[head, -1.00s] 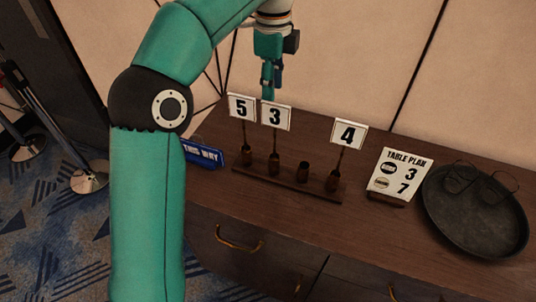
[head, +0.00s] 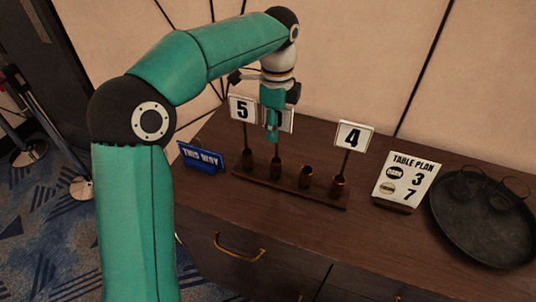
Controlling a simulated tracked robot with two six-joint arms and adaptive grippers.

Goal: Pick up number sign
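Three white number signs stand on sticks in a dark wooden rack (head: 300,196) on the sideboard. The 5 sign (head: 243,107) is at the left and the 4 sign (head: 353,135) at the right. The 3 sign (head: 288,119) is between them, mostly hidden behind my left gripper (head: 272,136), which points down in front of it. Whether the fingers are apart or touch the sign cannot be made out. One holder (head: 306,177) in the rack is empty. My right gripper is not in view.
A table plan card (head: 405,181) showing 3 and 7 stands right of the rack. A dark round tray (head: 485,225) with glasses is at the far right. A blue "This way" sign (head: 202,158) stands at the left.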

